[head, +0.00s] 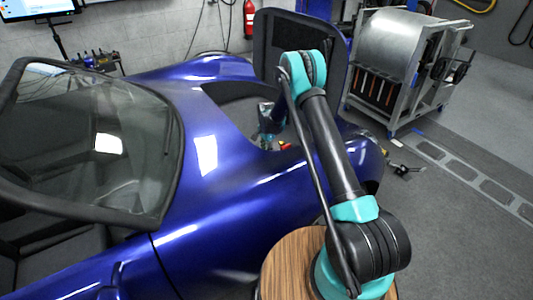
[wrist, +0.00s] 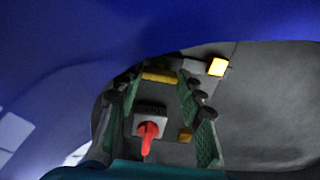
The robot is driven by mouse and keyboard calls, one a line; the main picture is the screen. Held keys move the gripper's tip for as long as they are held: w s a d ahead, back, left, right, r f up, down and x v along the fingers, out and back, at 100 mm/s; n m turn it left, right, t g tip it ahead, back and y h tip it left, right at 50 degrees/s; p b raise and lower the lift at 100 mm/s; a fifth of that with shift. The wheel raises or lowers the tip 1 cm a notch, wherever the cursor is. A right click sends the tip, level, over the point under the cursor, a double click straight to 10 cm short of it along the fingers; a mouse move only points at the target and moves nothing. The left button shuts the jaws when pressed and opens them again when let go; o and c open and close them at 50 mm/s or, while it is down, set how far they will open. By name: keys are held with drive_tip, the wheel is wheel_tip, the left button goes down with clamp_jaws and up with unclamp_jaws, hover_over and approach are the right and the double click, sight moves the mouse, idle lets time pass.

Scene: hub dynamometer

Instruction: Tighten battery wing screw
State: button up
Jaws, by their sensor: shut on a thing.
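A red wing-shaped piece, which looks like the battery wing screw (wrist: 149,136), stands on a small grey block in the wrist view. My gripper (wrist: 165,110) has its green, black-tipped fingers on either side of it. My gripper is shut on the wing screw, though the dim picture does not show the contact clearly. In the head view my arm reaches over into the front opening of the blue car (head: 215,165). The wing screw cannot be made out there.
The car's blue body edge curves close above my gripper in the wrist view. A yellow block (wrist: 160,77) and a bright yellow-lit piece (wrist: 217,67) lie beyond the fingers. A raised dark panel (head: 300,45) stands behind the opening. A metal dynamometer cart (head: 395,50) is at the back right.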

drive_tip(key=o, duration=1.2)
drive_tip(key=shift+c, duration=0.2)
wheel_tip(320, 180, up, 12)
